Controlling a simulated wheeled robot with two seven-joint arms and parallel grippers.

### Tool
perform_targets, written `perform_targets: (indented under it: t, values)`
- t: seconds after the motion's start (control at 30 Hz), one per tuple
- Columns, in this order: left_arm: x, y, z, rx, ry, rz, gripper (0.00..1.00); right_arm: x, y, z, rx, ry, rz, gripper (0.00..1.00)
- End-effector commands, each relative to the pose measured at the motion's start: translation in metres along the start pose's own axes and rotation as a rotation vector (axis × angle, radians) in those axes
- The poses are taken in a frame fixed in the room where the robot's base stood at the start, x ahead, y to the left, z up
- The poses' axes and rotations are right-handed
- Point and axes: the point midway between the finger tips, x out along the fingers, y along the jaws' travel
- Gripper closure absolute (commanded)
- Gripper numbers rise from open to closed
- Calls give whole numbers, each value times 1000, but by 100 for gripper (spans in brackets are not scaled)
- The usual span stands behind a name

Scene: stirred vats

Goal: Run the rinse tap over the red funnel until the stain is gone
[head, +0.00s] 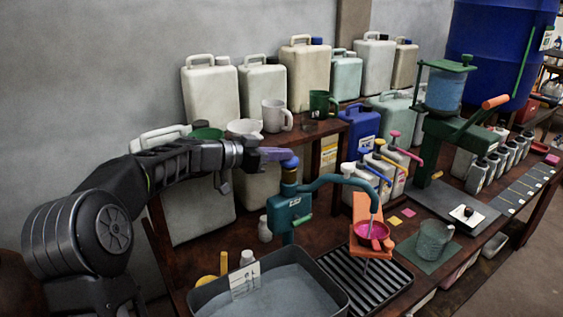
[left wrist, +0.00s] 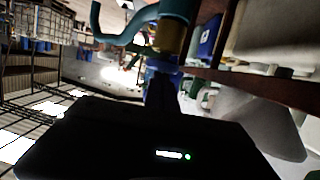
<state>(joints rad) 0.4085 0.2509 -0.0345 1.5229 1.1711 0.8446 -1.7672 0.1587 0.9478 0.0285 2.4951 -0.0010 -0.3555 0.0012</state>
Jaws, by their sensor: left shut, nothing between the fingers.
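The rinse tap (head: 287,214) is a teal post with a brass-coloured collar, a blue knob (head: 290,162) on top and a spout arching right. The spout's tip is above the red funnel (head: 371,231), which sits in an orange stand (head: 361,207). A thin pale line runs from the tip into the funnel; I cannot tell if it is water. No stain can be made out. My left gripper (head: 279,156) is shut and empty at the knob, seemingly touching it. The tap (left wrist: 172,38) also shows in the left wrist view. My right gripper is not in view.
A grey basin (head: 338,289) of liquid stands in front of the tap, beside a black ribbed drain tray (head: 388,292). A green mesh cup (head: 433,240) and a green press (head: 437,140) stand right. Jugs, mugs and pump bottles crowd the back.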

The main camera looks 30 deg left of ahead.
Motion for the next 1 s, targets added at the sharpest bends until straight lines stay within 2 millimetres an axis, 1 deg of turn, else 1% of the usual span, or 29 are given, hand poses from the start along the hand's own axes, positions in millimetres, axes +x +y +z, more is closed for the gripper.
perform_targets:
  t: [0.03,0.67,0.77,0.87,1.0]
  values:
    - [2,0,6,-1,-7,2,100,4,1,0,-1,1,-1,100]
    - [1,2,6,-6,-14,5,100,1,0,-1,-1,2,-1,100]
    - [1,3,-1,-4,-12,5,100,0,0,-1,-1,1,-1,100]
    - [-1,6,-15,-1,-9,5,100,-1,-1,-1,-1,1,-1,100]
    - [-4,12,-43,3,-3,4,100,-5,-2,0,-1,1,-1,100]
